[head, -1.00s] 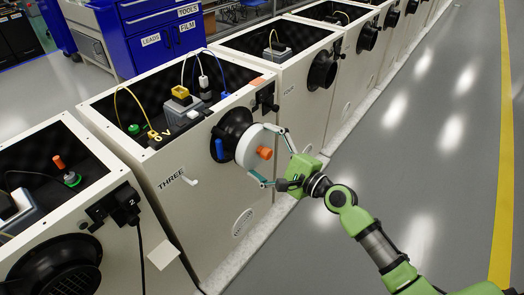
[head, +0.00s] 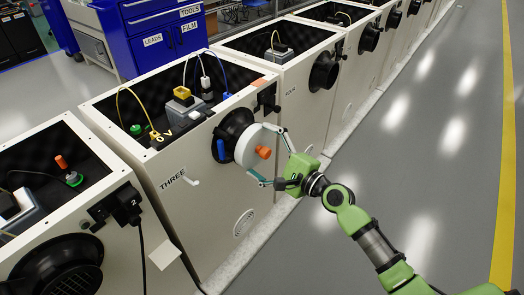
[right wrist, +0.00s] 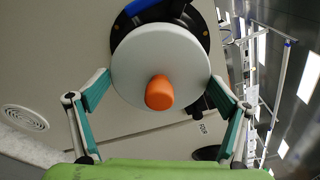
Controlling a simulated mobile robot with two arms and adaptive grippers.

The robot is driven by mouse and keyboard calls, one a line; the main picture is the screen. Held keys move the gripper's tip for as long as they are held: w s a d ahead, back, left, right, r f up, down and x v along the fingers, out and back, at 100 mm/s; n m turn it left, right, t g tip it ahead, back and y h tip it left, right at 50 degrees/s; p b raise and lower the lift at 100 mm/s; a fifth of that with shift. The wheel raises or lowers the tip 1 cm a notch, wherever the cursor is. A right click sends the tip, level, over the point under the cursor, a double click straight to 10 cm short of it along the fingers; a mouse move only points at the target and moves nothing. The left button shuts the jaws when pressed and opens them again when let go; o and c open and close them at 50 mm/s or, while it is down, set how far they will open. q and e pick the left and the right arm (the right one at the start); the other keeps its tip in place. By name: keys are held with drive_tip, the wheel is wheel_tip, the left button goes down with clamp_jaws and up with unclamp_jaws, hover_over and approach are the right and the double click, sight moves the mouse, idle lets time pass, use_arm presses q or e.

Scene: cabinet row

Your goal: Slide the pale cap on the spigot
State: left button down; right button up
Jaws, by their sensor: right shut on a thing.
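The pale cap (head: 252,147), a white disc with an orange knob (head: 264,152), sits right in front of the black round spigot (head: 232,128) on the cabinet marked THREE. My right gripper (head: 268,154) is shut on the cap, with its fingers on opposite sides of the rim. In the right wrist view the cap (right wrist: 150,62) faces me and covers most of the spigot (right wrist: 150,14). A blue part (head: 221,149) shows on the spigot's left side. I cannot tell whether the cap touches the spigot. My left gripper is not in view.
Cabinet THREE (head: 200,215) has an open top with cables and small boxes inside. Cabinet two (head: 60,190) stands at left, and cabinet four (head: 305,105) is beyond. The grey floor (head: 420,150) at right is clear.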

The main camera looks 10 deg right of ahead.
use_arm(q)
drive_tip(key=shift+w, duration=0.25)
use_arm(e)
drive_tip(key=shift+w+a, duration=0.25)
drive_tip(key=shift+w, duration=0.05)
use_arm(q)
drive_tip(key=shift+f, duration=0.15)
use_arm(e)
drive_tip(key=shift+w+a, duration=0.1)
drive_tip(key=shift+w, duration=0.05)
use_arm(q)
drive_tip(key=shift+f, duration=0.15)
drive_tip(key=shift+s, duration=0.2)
use_arm(e)
drive_tip(key=shift+w+a, duration=0.15)
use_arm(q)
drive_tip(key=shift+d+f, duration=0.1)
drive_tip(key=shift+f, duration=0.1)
use_arm(e)
drive_tip(key=shift+w+a+r, duration=0.1)
drive_tip(key=shift+w, duration=0.1)
